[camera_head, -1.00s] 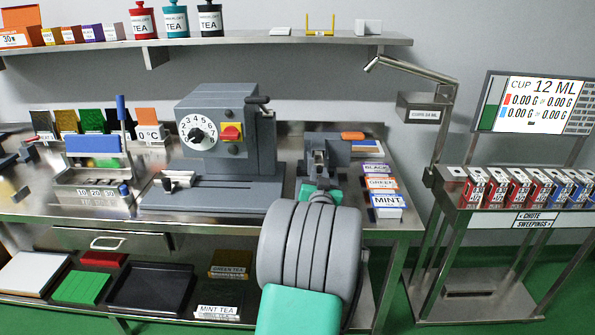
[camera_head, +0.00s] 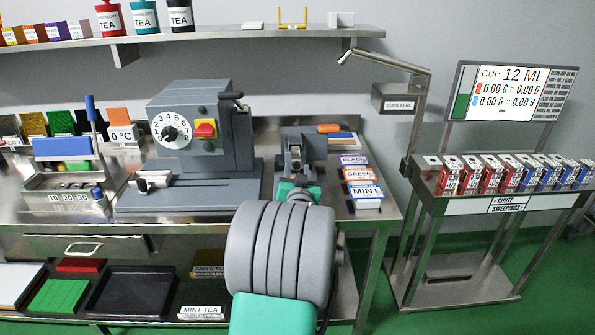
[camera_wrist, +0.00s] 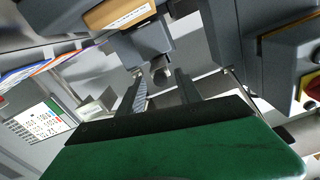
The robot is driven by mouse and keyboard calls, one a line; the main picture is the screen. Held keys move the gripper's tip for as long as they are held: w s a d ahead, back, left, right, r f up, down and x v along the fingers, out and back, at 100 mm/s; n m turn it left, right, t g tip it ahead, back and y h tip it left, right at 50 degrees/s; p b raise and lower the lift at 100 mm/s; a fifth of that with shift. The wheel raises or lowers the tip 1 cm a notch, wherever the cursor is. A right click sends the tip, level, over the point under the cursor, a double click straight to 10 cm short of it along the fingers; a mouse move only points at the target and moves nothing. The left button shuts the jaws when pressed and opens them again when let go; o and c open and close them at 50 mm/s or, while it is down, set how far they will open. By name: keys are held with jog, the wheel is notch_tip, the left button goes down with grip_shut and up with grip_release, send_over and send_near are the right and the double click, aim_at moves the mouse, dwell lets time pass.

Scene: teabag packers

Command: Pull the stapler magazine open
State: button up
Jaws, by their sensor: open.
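The stapler (camera_head: 312,144) is a dark grey bench unit to the right of the dial machine, partly hidden behind my arm. In the wrist view a grey block of it (camera_wrist: 148,42) shows at the top, with a small rounded grey knob (camera_wrist: 160,74) below it. I take the knob to be on the magazine's end, but cannot be sure. My gripper (camera_wrist: 161,84) is open, its two dark fingers on either side of the knob, with gaps visible. In the head view my green and grey wrist hides most of the fingers in front of the stapler.
The grey dial machine (camera_head: 190,130) stands close on the left. Labelled tea boxes (camera_head: 364,193) lie close on the right. A steel shelf (camera_head: 230,36) runs above. A stand with red and blue boxes (camera_head: 497,205) is farther right, beyond a floor gap.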

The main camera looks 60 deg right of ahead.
jog(key=b+v, duration=0.1)
jog(key=v, duration=0.6)
jog(key=shift+s+a, duration=0.1)
jog(key=shift+s, duration=0.05)
jog(key=w+a+f+n+y+p, duration=0.15)
jog(key=w+a+n+y, duration=0.3)
jog(key=w+a, duration=0.55)
jog(key=w+a+f+n+y+p, duration=0.1)
jog(key=w+a+f+n+y, duration=0.15)
jog(key=w+a+y, duration=0.7)
jog(key=s+a+n+g, duration=0.1)
jog(key=s+a+n, duration=0.1)
jog(key=a, duration=0.7)
jog(key=s+a+n+g, duration=0.1)
jog(key=s+a+n, duration=0.15)
jog(key=a, duration=0.65)
jog(key=s+a+f+n+g+y+p, duration=0.1)
jog(key=s+a+g, duration=0.3)
jog(key=s+a, duration=0.7)
jog(key=shift+a+n, duration=0.25)
jog(key=shift+n, duration=0.4)
